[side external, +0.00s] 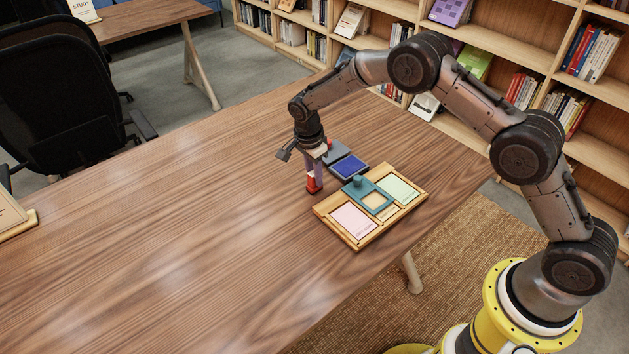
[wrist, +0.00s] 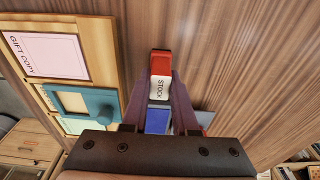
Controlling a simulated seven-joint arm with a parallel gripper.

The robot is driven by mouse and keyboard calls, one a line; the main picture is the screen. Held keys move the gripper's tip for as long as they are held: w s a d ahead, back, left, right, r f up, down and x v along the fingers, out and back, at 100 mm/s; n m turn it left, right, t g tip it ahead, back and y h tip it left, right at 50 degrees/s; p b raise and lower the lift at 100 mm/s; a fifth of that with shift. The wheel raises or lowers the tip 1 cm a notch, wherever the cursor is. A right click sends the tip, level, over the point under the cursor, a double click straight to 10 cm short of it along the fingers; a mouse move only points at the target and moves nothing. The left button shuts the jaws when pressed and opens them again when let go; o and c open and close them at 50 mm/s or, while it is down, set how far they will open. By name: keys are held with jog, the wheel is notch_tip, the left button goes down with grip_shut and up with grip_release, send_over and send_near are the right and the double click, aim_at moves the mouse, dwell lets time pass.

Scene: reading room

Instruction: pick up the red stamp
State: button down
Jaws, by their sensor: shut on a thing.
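The red stamp (side external: 312,187) is between the fingers of my gripper (side external: 315,172), left of the wooden tray. In the wrist view the stamp (wrist: 161,62) shows a red end and a white face lettered STOCK. My gripper (wrist: 161,84) is shut on it, one finger on each side. The stamp is at or very close to the tabletop; I cannot tell whether it touches.
An open ink pad (side external: 349,166) with a blue surface lies close behind the stamp. The wooden tray (side external: 357,245) holds a pink card (side external: 354,218), a green card (side external: 398,189) and a teal frame with a knob (side external: 358,182). The table (side external: 180,220) is clear to the left.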

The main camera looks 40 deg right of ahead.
jog(key=shift+r, duration=0.1)
jog(key=shift+r, duration=0.5)
notch_tip(320, 180, up, 2)
jog(key=shift+r, duration=0.2)
jog(key=s+d+r, duration=0.1)
jog(key=s+r, duration=0.8)
jog(key=s, duration=0.5)
jog(key=shift+d+r, duration=0.2)
jog(key=shift+r, duration=0.05)
